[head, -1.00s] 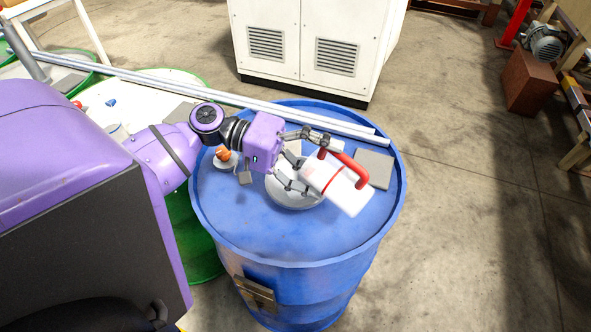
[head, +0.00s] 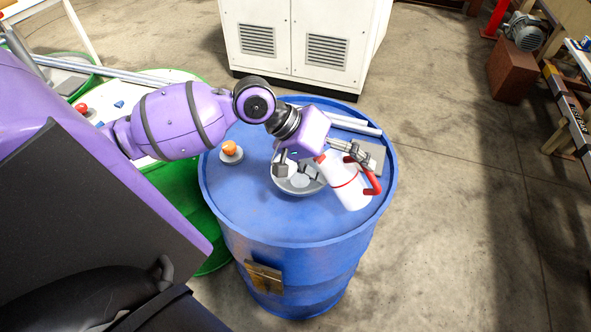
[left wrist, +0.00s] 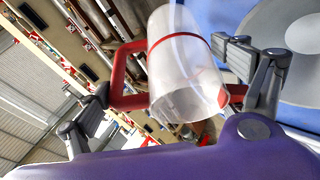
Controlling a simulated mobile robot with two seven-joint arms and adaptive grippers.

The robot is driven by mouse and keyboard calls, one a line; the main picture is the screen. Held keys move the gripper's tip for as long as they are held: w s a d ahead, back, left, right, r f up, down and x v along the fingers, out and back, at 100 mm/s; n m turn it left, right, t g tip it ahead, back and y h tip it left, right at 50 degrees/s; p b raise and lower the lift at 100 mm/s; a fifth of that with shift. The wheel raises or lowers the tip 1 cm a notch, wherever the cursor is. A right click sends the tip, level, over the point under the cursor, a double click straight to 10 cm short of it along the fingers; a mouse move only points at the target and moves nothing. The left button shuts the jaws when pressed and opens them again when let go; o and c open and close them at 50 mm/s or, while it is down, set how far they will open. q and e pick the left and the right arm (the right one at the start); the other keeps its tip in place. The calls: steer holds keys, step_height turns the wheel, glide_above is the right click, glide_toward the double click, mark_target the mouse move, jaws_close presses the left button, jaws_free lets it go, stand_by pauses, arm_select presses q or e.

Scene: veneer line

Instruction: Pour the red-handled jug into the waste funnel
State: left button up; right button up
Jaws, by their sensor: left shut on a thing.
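The red-handled jug (head: 346,187) is a whitish, see-through cylinder with a red band and a red handle (head: 373,183). It is tilted above the right part of the blue drum top. My left gripper (head: 334,168) is shut on it; in the left wrist view the jug (left wrist: 180,65) sits between the two fingers. The waste funnel (head: 297,186), a grey round bowl on the drum, lies just left of the jug and is partly hidden by my gripper. I cannot see any liquid leaving the jug. My right gripper is not in view.
The blue drum (head: 290,228) also carries an orange knob on a white base (head: 231,152), a grey plate (head: 371,152) and pale bars (head: 350,124) at the back. A green drum (head: 178,205) stands to the left, a white cabinet (head: 295,50) behind.

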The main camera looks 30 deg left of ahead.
mark_target(368, 197)
arm_select(q)
steer(key=d+f+y, duration=0.2)
steer(key=d+f+m+y, duration=0.1)
steer(key=d+f, duration=0.1)
steer(key=shift+s+y, duration=0.2)
steer(key=shift+y, duration=0.2)
steer(key=shift+d+f+y, duration=0.25)
steer(key=shift+d+y, duration=0.55)
steer(key=shift+y, duration=0.2)
steer(key=shift+s+d+f+m+y, duration=0.1)
steer(key=shift+d+f+m+y, duration=0.35)
steer(key=shift+y, duration=0.45)
steer(key=shift+d, duration=0.1)
